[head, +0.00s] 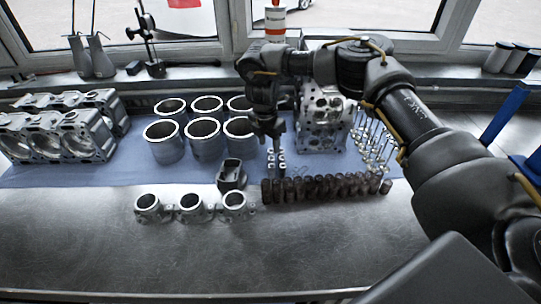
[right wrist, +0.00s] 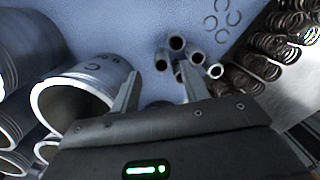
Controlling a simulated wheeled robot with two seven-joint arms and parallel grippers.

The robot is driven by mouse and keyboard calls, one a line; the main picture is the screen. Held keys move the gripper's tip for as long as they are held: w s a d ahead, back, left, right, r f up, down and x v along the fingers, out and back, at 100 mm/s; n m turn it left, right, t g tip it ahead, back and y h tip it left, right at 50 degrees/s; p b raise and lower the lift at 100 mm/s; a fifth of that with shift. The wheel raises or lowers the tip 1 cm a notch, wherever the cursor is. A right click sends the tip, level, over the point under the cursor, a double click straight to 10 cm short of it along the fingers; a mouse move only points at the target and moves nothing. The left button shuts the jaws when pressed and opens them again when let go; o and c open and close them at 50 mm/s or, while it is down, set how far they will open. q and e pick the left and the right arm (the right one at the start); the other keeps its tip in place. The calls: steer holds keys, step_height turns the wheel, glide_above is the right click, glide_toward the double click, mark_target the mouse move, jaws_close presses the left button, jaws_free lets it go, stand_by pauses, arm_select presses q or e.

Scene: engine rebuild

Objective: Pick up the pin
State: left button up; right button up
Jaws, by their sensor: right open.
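Several short, hollow metal pins stand in a small cluster (head: 282,156) on the blue mat (head: 75,178). In the right wrist view the pins (right wrist: 192,51) stand upright with their round open ends towards the camera, and one at the right (right wrist: 215,71) has a brighter rim. My right gripper (head: 276,143) points down over the cluster. In the wrist view its two fingers (right wrist: 161,88) are apart with nothing held between them. The pins lie just beyond the fingertips, and the right finger partly hides some. My left gripper is not in view.
Large cylinder liners (head: 204,138) stand close left of the pins. An engine block part (head: 322,125) stands behind right; valves (head: 375,145) stand at right.

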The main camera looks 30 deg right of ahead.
mark_target(271, 151)
steer(key=shift+s+d+f+p, duration=0.15)
steer(key=shift+s+f+p, duration=0.2)
steer(key=shift+p, duration=0.05)
steer(key=f, duration=0.2)
steer(key=shift+w+f, duration=0.25)
steer(key=shift+f, duration=0.05)
steer(key=shift+w+d+f, duration=0.1)
steer(key=shift+w+f, duration=0.05)
steer(key=shift+s+r, duration=0.2)
steer(key=c, duration=0.4)
steer(key=shift+w, duration=0.1)
jaws_close()
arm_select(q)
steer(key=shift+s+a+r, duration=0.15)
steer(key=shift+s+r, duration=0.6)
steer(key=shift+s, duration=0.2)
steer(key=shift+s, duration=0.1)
